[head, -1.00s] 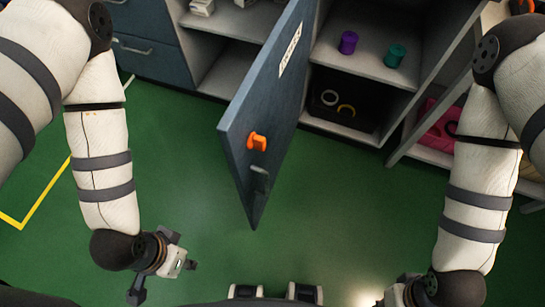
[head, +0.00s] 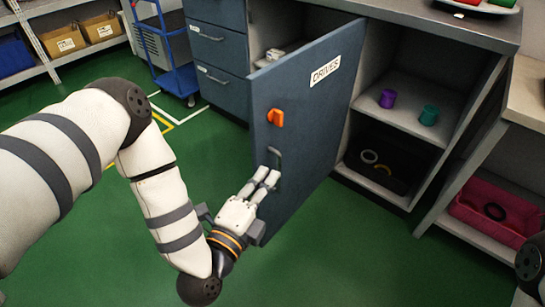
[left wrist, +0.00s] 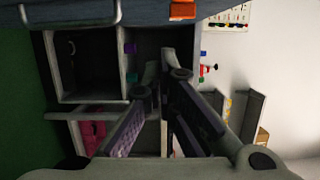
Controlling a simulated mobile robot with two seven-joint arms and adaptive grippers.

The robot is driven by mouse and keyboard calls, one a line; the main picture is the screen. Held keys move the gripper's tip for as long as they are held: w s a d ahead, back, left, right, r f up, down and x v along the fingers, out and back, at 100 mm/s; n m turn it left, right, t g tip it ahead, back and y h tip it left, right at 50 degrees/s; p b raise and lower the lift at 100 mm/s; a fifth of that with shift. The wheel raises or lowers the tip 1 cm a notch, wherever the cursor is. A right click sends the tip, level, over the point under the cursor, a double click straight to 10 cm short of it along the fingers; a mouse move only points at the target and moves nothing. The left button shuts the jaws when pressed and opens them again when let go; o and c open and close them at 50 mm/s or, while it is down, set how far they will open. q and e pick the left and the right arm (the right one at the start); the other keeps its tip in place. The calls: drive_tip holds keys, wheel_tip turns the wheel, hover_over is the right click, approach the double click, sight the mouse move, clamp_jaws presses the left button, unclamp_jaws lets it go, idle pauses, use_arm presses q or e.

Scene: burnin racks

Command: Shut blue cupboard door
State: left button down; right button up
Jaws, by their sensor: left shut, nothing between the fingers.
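The blue cupboard door (head: 312,120) stands open, swung out toward me. It bears a "DRIVES" label (head: 326,70), an orange knob (head: 275,117) and a grey handle (head: 273,157). My left gripper (head: 268,178) is shut and empty, its fingertips close by the door face just below the handle; I cannot tell whether they touch. The left wrist view shows the gripper's fingers (left wrist: 165,85), with the door's edge (left wrist: 145,12), handle (left wrist: 70,20) and orange knob (left wrist: 183,9) across the top. My right gripper is out of view.
The open cupboard (head: 400,105) holds a purple spool (head: 388,98) and a teal spool (head: 429,115) on a shelf, with rings in a dark bin below. Blue drawers (head: 217,45) stand to the left. A pink bin (head: 495,210) sits at right. The green floor before the door is clear.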

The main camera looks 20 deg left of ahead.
sight(270, 142)
use_arm(q)
drive_tip(key=w+a, duration=0.1)
drive_tip(key=w, duration=0.2)
drive_tip(key=w+a, duration=0.1)
drive_tip(key=w, duration=0.3)
drive_tip(key=w+a+b, duration=0.1)
drive_tip(key=w, duration=0.3)
drive_tip(key=shift+w, duration=0.1)
